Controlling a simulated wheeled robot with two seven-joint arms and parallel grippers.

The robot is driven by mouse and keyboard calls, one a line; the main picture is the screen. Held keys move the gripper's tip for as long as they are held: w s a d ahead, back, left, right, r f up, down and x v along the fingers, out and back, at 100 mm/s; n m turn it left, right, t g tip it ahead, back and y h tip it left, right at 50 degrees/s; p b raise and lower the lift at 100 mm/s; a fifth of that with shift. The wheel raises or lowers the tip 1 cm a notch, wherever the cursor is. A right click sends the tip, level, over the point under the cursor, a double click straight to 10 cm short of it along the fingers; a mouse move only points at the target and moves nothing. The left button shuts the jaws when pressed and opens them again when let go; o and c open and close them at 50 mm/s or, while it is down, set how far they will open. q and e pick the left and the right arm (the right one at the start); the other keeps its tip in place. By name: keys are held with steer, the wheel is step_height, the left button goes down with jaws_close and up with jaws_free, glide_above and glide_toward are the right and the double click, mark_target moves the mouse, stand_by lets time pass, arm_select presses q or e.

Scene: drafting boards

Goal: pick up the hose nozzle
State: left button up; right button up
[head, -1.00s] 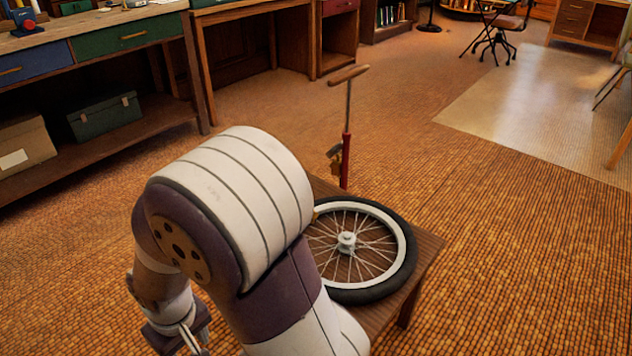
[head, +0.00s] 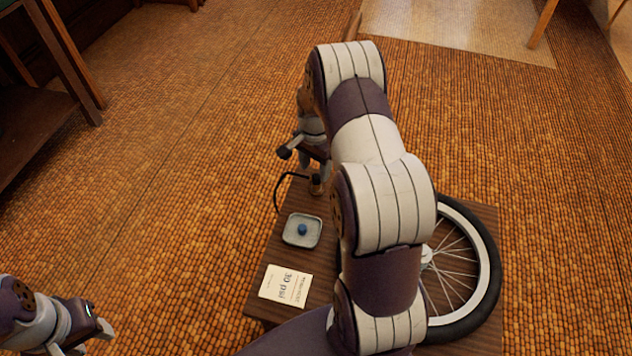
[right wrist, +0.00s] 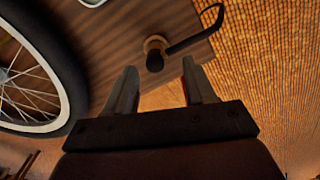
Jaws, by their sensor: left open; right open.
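The hose nozzle (head: 316,184), small with a brass-coloured collar and a black end, is at the far edge of the low wooden table, with a black hose (head: 277,190) curving off beside it. In the right wrist view the nozzle (right wrist: 154,54) appears just beyond and between the fingertips. My right gripper (head: 314,166) is open, close to the nozzle and not closed on it; its arm hides part of the table. The open fingers show in the right wrist view (right wrist: 160,68). My left gripper (head: 88,338) is open and empty at the lower left, away from the table.
The table (head: 262,250) also bears a spoked bicycle wheel (head: 486,275) on the right, a small dish (head: 290,238) with a blue thing in it, and a printed card (head: 285,284). A wooden workbench (head: 62,110) stands at the left. The floor between is clear.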

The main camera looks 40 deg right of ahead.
mark_target(317, 175)
steer(key=f, duration=0.2)
steer(key=s+f+b, duration=0.1)
steer(key=shift+f, duration=0.35)
steer(key=shift+w+f, duration=0.15)
steer(key=shift+f, duration=0.1)
steer(key=shift+r, duration=0.15)
steer(key=shift+c, duration=0.3)
jaws_close()
